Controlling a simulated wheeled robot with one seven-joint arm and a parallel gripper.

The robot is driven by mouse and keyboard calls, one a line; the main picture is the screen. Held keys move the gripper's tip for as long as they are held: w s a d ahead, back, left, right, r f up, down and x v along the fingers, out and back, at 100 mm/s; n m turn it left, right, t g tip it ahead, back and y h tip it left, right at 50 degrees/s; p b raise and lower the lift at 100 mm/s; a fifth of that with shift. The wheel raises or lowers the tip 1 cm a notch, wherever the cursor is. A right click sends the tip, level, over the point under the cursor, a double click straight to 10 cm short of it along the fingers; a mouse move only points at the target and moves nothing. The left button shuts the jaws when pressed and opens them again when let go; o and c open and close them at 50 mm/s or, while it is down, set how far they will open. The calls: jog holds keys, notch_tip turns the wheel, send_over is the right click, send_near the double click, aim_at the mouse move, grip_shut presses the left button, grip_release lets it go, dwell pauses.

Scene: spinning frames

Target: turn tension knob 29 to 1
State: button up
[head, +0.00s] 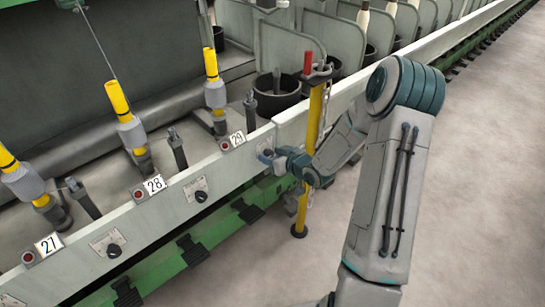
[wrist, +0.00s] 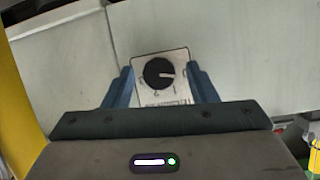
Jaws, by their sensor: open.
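The number 29 label (head: 237,139) is on the pale rail in the head view. Tension knob 29 (wrist: 158,73) is a round black knob on a light plate (wrist: 163,96) in the wrist view. Its white pointer line points to the right. Small marks surround it, too small to read surely. My gripper (wrist: 162,82) is open, with one blue finger on each side of the knob and gaps between. In the head view my gripper (head: 267,156) is at the rail below label 29 and hides the knob. I cannot tell whether the fingers reach around it.
A yellow post (head: 315,128) with a red top stands close beside my gripper and arm. Knob 28 (head: 200,196) and knob 27 (head: 114,250) are further left along the rail. Black pedals (head: 246,211) are below on the green base. The floor (head: 470,180) at right is clear.

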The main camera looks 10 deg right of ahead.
jog(key=c, duration=1)
jog(key=shift+o, duration=0.2)
jog(key=shift+r+p, duration=0.1)
jog(key=shift+p, duration=0.45)
jog(key=shift+d+r+m+y+p, duration=0.15)
jog(key=shift+m+y+p, duration=0.25)
jog(key=shift+p, duration=0.45)
jog(key=m+g+p, duration=0.1)
jog(key=p, duration=0.2)
jog(key=shift+w+m+y+p, duration=0.1)
jog(key=shift+m+y+p, duration=0.25)
jog(key=shift+m+y, duration=0.05)
jog(key=m+y+p, duration=0.1)
jog(key=m+p, duration=0.1)
jog(key=p, duration=0.1)
jog(key=shift+d+y, duration=0.1)
jog(key=shift+y, duration=0.2)
jog(key=shift+f+m+g+y+p, duration=0.25)
jog(key=shift+m+p, duration=0.15)
jog(key=shift+m, duration=0.1)
jog(key=shift+f+m+g+y+p, duration=0.15)
jog(key=shift+m+y+p, duration=0.15)
jog(key=shift+m, duration=0.2)
jog(key=shift+w, duration=0.1)
